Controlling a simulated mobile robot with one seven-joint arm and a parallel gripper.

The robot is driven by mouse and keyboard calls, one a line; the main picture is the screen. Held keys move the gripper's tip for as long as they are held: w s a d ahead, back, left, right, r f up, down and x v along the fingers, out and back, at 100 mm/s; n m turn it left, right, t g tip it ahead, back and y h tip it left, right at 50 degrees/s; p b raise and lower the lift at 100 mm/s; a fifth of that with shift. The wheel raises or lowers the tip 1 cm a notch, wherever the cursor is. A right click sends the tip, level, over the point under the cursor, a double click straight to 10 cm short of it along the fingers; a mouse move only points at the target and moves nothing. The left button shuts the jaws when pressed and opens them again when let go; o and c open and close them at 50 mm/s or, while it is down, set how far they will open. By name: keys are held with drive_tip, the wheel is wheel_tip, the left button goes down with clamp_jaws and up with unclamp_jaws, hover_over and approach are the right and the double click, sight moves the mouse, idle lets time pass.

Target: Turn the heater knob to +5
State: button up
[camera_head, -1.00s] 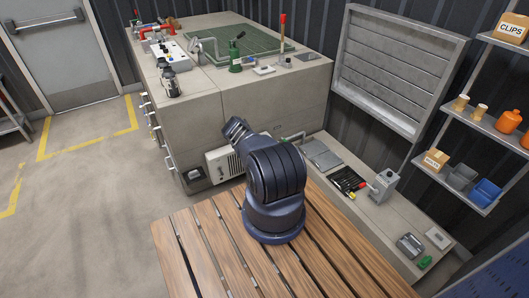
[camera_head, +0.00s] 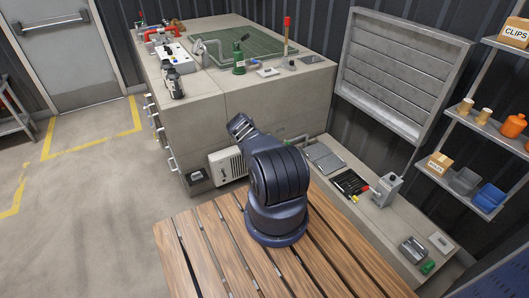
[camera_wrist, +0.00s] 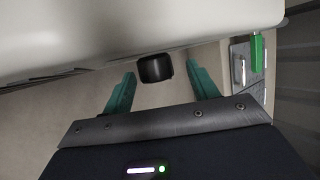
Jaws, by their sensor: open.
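The heater (camera_head: 228,165) is a small off-white box with a slatted grille, standing low against the front of the big workbench. In the wrist view, a smooth off-white body (camera_wrist: 120,30), which looks like the heater, fills the top. A short black round knob (camera_wrist: 156,69) sticks out from its edge. My gripper (camera_wrist: 161,72) is open, with one teal finger to the left of the knob and one to the right. Gaps show on both sides, and the fingers do not appear to touch it. The knob's scale and marks cannot be seen. In the head view my gripper is hidden.
My arm rises from a slatted wooden surface (camera_head: 190,240). The workbench (camera_head: 270,105) stands behind the heater. A low bench (camera_head: 375,225) at right carries a grey box, a tool tray and small parts. In the wrist view, a green item (camera_wrist: 256,54) shows at right.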

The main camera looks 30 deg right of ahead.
drive_tip(key=v, duration=1)
drive_tip(key=shift+a, duration=0.3)
drive_tip(key=shift+d+f, duration=0.1)
drive_tip(key=shift+y, duration=0.4)
drive_tip(key=shift+d+r+x, duration=0.1)
drive_tip(key=shift+x, duration=1.65)
drive_tip(key=shift+d+r+x, duration=0.1)
drive_tip(key=shift+x, duration=1.65)
drive_tip(key=shift+d+r+x, duration=0.1)
drive_tip(key=shift+d+x, duration=0.05)
drive_tip(key=shift+x, duration=1.6)
drive_tip(key=shift+w+f, duration=0.1)
drive_tip(key=shift+w, duration=0.05)
drive_tip(key=shift+c, duration=0.6)
